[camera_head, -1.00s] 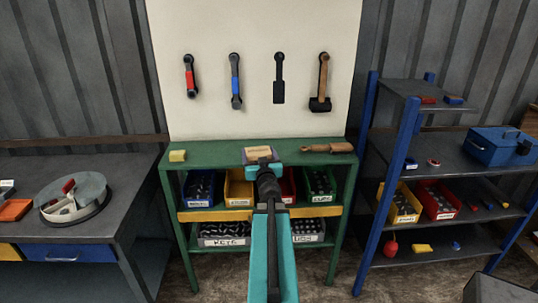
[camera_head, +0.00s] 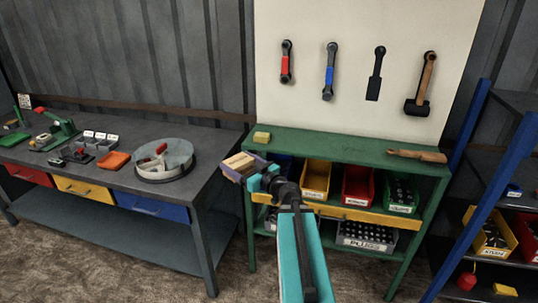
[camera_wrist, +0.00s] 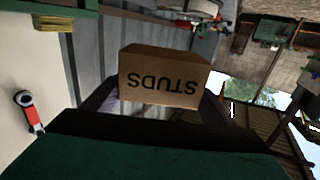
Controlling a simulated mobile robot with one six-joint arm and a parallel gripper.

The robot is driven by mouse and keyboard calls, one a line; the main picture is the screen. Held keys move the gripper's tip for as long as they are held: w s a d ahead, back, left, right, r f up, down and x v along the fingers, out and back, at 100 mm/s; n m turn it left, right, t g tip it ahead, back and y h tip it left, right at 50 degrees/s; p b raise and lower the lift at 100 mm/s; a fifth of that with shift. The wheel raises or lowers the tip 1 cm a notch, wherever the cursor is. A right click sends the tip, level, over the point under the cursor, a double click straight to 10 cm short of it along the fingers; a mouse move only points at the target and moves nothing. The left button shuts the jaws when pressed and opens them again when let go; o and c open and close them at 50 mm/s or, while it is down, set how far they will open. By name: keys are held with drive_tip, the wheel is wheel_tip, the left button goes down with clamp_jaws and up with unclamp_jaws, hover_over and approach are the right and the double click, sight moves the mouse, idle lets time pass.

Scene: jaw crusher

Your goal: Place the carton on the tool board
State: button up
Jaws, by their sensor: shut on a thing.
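A brown carton (camera_head: 239,161) marked STUDS is in my gripper (camera_head: 245,168), which is shut on it. In the wrist view the carton (camera_wrist: 165,78) sits between the fingers with its lettering upside down. The tool board (camera_head: 360,70) is the pale upright panel behind a green shelf unit, with several tools hanging on it. The shelf top (camera_head: 340,148) is at the panel's foot. In the head view, my gripper and the carton are in front of the shelf's left end, over the gap beside the workbench.
Bins fill the levels below. A workbench (camera_head: 125,185) stands left and a blue-framed rack (camera_head: 480,200) right.

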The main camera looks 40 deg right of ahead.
drive_tip(key=s+a+f+n+g+y, duration=0.1)
drive_tip(key=a+f+n+g+y, duration=0.1)
drive_tip(key=a, duration=0.8)
drive_tip(key=s+a+f+n+g+y+b, duration=0.1)
drive_tip(key=a+f+n+g+y, duration=0.2)
drive_tip(key=a+y, duration=0.3)
drive_tip(key=s+a+f+n+g+y, duration=0.1)
drive_tip(key=a+f+n+g+y, duration=0.1)
drive_tip(key=a, duration=1.2)
drive_tip(key=f+n+y, duration=0.1)
drive_tip(key=n+y, duration=0.1)
drive_tip(key=y, duration=0.1)
drive_tip(key=shift+s+a+n+g, duration=0.15)
drive_tip(key=shift+n+g, duration=0.15)
drive_tip(key=shift+s, duration=0.2)
